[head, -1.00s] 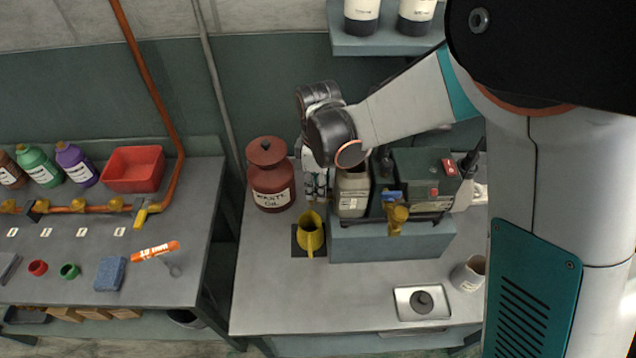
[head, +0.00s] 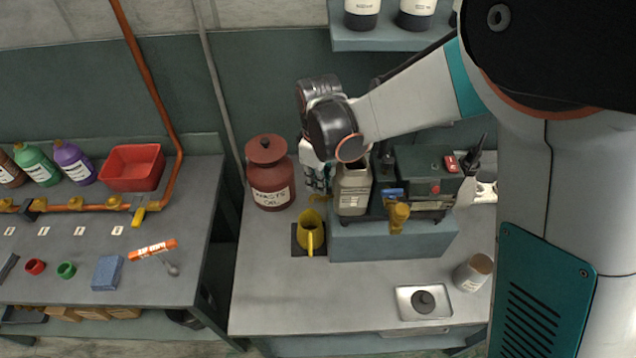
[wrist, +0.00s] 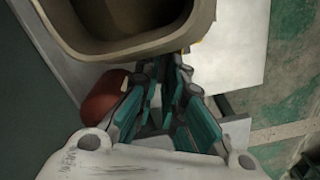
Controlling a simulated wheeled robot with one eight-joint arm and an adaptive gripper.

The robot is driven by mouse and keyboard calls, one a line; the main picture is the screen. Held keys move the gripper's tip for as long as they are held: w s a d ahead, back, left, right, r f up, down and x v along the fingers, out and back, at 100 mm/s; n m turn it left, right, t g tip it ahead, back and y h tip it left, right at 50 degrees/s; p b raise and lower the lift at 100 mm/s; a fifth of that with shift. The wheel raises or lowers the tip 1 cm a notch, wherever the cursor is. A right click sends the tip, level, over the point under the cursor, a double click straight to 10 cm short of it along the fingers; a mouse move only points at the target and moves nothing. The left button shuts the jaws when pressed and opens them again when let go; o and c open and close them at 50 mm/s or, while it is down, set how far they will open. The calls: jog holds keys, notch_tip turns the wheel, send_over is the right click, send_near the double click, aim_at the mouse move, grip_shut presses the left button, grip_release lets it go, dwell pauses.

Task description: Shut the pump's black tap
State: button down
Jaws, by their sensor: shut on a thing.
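The pump (head: 425,180) is a dark green machine on a grey-blue block, with a beige tank (head: 353,190) at its left end. The tank's open mouth (wrist: 120,25) fills the top of the wrist view. My gripper (head: 318,190) points down just left of the tank; its teal-padded fingers (wrist: 166,75) also show in the wrist view. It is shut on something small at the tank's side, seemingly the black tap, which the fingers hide. A short brass spout (head: 321,198) shows by the fingertips. A yellow jug (head: 310,236) stands below and in front.
A red-brown waste oil can (head: 271,187) stands close left of my gripper. A brass fitting (head: 398,216) sticks out of the pump's front. A steel tray (head: 410,311) and a beige cup (head: 473,272) are at the front right. The bench's front left is clear.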

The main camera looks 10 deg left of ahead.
jog(key=m+b, duration=0.1)
jog(key=m, duration=0.3)
jog(key=m+b, duration=0.1)
jog(key=m, duration=0.3)
jog(key=w+d+m+b, duration=0.1)
jog(key=m, duration=0.3)
dwell(0.6)
jog(key=c, duration=1.7)
grip_release()
jog(key=shift+a, duration=0.1)
jog(key=shift+r, duration=0.1)
notch_tip(320, 180, up, 8)
